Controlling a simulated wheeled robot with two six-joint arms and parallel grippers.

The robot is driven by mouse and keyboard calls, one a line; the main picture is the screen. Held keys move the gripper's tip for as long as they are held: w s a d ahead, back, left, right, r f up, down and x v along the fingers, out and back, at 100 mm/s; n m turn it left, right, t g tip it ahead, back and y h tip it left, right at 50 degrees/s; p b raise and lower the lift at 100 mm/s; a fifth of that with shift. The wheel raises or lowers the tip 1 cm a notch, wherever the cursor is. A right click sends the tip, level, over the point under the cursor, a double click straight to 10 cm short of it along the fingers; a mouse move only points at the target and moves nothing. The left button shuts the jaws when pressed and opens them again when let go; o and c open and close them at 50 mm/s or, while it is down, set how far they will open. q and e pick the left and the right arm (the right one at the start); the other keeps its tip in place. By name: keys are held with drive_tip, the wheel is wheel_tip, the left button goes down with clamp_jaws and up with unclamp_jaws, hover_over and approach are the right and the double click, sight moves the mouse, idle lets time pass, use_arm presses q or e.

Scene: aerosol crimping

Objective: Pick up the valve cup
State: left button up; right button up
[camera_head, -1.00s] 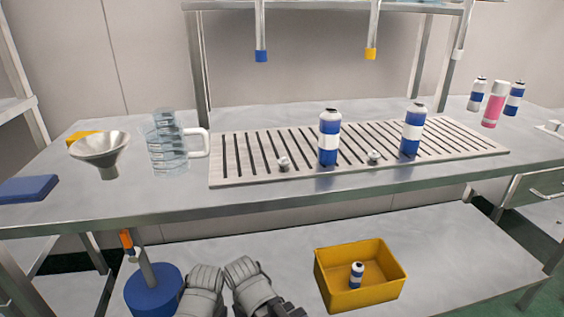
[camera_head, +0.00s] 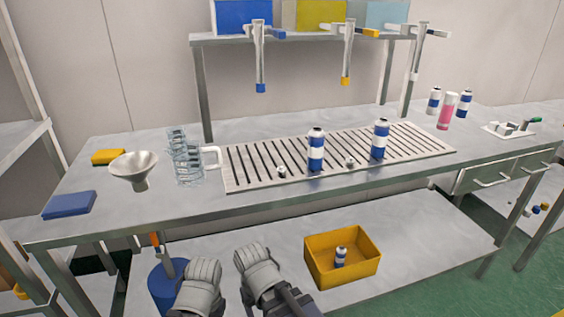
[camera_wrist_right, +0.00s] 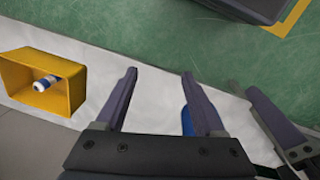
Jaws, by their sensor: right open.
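Two small pale fittings, which look like valve cups, sit on the slatted rack (camera_head: 240,183). One valve cup (camera_head: 281,170) is left of the nearer blue-and-white can (camera_head: 316,150). The other valve cup (camera_head: 350,163) is between that can and a second blue-and-white can (camera_head: 380,139). My right gripper (camera_wrist_right: 158,88) is open in the right wrist view, with nothing between its fingers. My two arms show low in the head view, below the bench front and well short of the valve cups. Part of what looks like my left gripper (camera_wrist_right: 290,140) shows at the right wrist view's edge; its jaws are unclear.
A funnel (camera_head: 134,168) and a clear jug (camera_head: 184,162) stand left of the rack. A yellow bin (camera_head: 362,270) with a small can is on the lower shelf. Nozzles (camera_head: 260,70) hang above the bench. More cans (camera_head: 447,110) stand at the right.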

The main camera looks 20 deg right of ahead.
wheel_tip(320, 180, up, 15)
drive_tip(key=d+m+p, duration=0.1)
drive_tip(key=d+p, duration=0.2)
drive_tip(key=p, duration=1)
wheel_tip(320, 180, up, 21)
drive_tip(key=m+t+y+p, duration=0.1)
drive_tip(key=t+p, duration=0.4)
drive_tip(key=p, duration=1.5)
hover_over(282, 169)
drive_tip(key=s, duration=0.2)
drive_tip(key=shift+s+a, duration=0.15)
drive_tip(key=shift+a, duration=0.05)
drive_tip(key=b+x, duration=0.5)
drive_tip(key=shift+s+d+f, duration=0.2)
drive_tip(key=shift+s+d, duration=0.05)
drive_tip(key=shift+d, duration=0.05)
drive_tip(key=shift+r, duration=0.1)
clamp_jaws()
